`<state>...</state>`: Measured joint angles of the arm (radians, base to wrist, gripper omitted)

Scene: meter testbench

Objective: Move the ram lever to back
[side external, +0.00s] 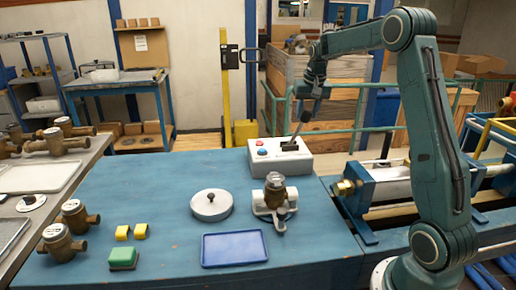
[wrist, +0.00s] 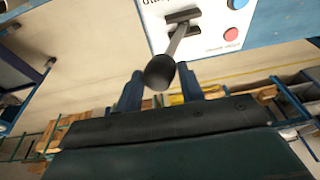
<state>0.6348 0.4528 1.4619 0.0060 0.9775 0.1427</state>
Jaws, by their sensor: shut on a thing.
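The ram lever (side external: 297,131) is a thin rod with a dark knob, rising from a slot on top of the white control box (side external: 264,161). It leans up and to the right in the side external view. In the wrist view its round black knob (wrist: 160,72) is between the fingers of my gripper (wrist: 160,86), and the rod runs up to the slot. My gripper (side external: 306,113) is shut on the lever's top end, above the box. The exact finger contact is partly hidden by the knob.
Blue and red buttons sit on the box beside the slot. A ram cylinder (side external: 385,187) is at right.

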